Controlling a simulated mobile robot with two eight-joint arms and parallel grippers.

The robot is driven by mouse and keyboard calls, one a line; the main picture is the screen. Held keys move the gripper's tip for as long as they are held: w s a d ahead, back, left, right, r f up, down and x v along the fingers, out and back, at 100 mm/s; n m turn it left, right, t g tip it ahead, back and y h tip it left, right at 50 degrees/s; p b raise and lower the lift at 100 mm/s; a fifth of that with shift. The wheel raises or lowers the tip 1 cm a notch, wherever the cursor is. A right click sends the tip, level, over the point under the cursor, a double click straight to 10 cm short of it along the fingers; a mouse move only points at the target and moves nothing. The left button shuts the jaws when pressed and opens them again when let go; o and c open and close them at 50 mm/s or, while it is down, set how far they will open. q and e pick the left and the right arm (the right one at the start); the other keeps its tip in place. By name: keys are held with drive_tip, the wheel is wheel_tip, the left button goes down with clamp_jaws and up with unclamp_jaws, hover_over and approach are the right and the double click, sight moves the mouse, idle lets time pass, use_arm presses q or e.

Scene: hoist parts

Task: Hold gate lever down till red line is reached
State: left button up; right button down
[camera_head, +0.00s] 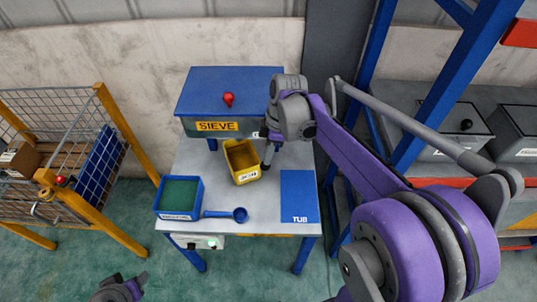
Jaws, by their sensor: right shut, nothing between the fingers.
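The sieve (232,88) is a blue-topped box at the back of the grey table, with a yellow SIEVE label on its front. A red knob (228,99) stands on its top; I cannot tell whether it belongs to the gate lever. A yellow tub (242,162) sits below the sieve's front; no red line can be made out. My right gripper (266,166) is shut and empty, pointing down just right of the tub, by the sieve's front right corner. It hides that corner. My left gripper (122,288) is at the bottom left, away from the table; its jaws are unclear.
A blue box with green inside (180,195) and a blue scoop (226,214) lie at the table's front left. A blue TUB mat (299,196) is at the right. A wire cage cart (75,150) stands left; a blue rack (440,85) stands right.

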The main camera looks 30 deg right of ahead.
use_arm(q)
wheel_tip(320, 180, down, 6)
drive_tip(key=s+b, duration=0.2)
drive_tip(key=b, duration=0.2)
drive_tip(key=shift+s+r, duration=0.25)
drive_tip(key=shift+s, duration=0.05)
use_arm(e)
wheel_tip(320, 180, down, 8)
drive_tip(key=s+a+t+h, duration=0.1)
drive_tip(key=s+t+h, duration=0.1)
drive_tip(key=t, duration=0.1)
drive_tip(key=shift+s+a+f, duration=0.25)
drive_tip(key=shift+s, duration=0.1)
drive_tip(key=shift+f, duration=0.1)
idle(5.9)
